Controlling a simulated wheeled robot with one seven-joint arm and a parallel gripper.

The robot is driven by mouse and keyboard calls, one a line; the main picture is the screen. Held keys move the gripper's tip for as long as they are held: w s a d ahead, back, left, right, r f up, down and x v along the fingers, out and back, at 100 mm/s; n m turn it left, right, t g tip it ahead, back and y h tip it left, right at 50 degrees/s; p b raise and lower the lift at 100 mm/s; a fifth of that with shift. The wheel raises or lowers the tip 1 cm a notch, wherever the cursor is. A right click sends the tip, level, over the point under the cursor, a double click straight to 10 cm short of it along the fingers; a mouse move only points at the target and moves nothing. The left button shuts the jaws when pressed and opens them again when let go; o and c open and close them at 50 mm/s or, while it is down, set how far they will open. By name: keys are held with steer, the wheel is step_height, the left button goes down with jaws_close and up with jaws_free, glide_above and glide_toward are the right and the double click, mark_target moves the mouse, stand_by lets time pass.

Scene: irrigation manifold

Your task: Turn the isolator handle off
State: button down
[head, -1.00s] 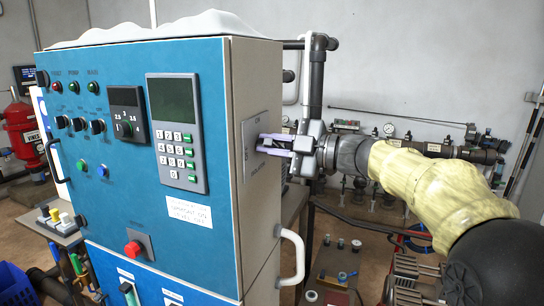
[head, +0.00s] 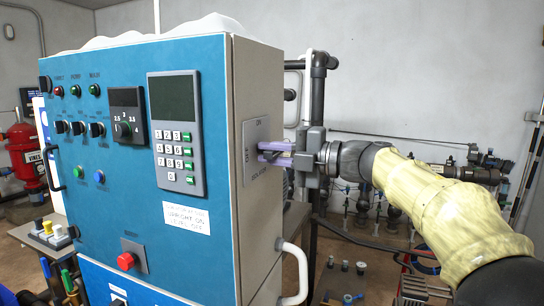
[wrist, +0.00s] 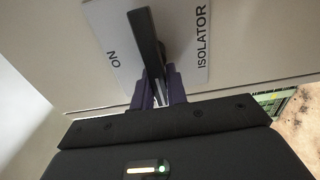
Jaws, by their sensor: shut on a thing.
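The isolator plate (head: 257,128) is a pale panel on the cabinet's right side, with ON at its top and OFF at its left edge. In the wrist view the plate (wrist: 190,40) shows ON left of the handle and ISOLATOR right of it. The black isolator handle (wrist: 146,38) runs up and down the picture between those words. My gripper (head: 266,152) reaches in from the right with its purple fingers at the plate. Its fingers (wrist: 160,93) are shut on the handle's near end.
The blue cabinet front has a keypad (head: 177,158), knobs and a red button (head: 126,261). A white grab handle (head: 297,272) sticks out below the plate. A dark vertical pipe (head: 317,90) stands behind my gripper. Pipework lines the back wall.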

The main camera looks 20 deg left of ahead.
steer(key=shift+f, duration=0.1)
steer(key=c, duration=1.4)
jaws_free()
steer(key=s+d+b, duration=0.1)
steer(key=d+b, duration=0.2)
steer(key=d, duration=1.4)
steer(key=shift+s+d, duration=0.2)
